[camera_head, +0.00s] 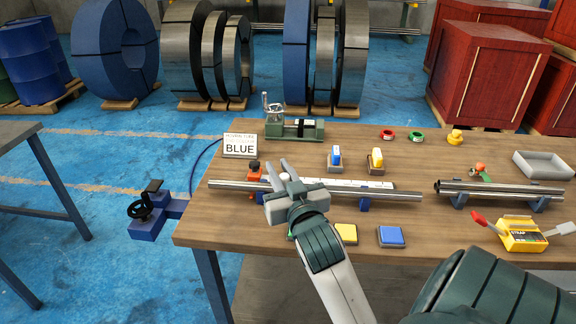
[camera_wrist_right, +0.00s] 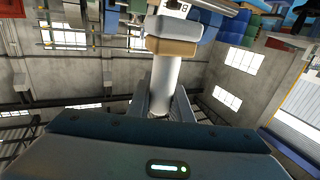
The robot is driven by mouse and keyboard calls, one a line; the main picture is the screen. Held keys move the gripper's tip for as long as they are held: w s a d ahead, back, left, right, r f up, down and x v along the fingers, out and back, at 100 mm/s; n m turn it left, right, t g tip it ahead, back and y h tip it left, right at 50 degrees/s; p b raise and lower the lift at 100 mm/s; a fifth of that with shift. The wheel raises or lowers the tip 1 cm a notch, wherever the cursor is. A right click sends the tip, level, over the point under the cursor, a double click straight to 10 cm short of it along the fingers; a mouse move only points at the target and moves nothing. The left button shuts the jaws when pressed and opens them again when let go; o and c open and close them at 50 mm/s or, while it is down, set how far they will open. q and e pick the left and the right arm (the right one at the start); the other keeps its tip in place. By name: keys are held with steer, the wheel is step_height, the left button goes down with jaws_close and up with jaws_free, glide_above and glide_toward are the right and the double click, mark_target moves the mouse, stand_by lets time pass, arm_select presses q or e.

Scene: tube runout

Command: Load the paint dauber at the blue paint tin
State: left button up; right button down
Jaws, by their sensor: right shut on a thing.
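My right gripper (camera_head: 279,172) is over the left part of the workbench, its fingers pointing up and away, near the long steel tube. In the right wrist view a white shaft (camera_wrist_right: 164,85) stands between the jaws, with a tan block (camera_wrist_right: 172,47) at its end. This looks like the paint dauber, held by my right gripper. I cannot make it out in the head view. A flat blue square (camera_head: 391,236) lies near the front edge, apart from the gripper. It may be the blue paint tin. My left gripper is not in view.
The steel tube (camera_head: 398,194) rests on blue supports. A yellow square (camera_head: 346,233) lies in front. A second tube (camera_head: 500,190) and grey tray (camera_head: 540,166) are right.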

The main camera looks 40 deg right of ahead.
steer(key=w+a+f+n+y, duration=0.1)
steer(key=a+f+n+y, duration=0.1)
steer(key=a, duration=0.9)
steer(key=w+a+f+n+t+y, duration=0.1)
steer(key=a+f+n+y, duration=0.2)
steer(key=a, duration=0.8)
steer(key=y, duration=0.2)
steer(key=shift+w+a+f+t+y, duration=0.25)
steer(key=shift+w+f+t+y, duration=0.05)
steer(key=shift+f, duration=0.1)
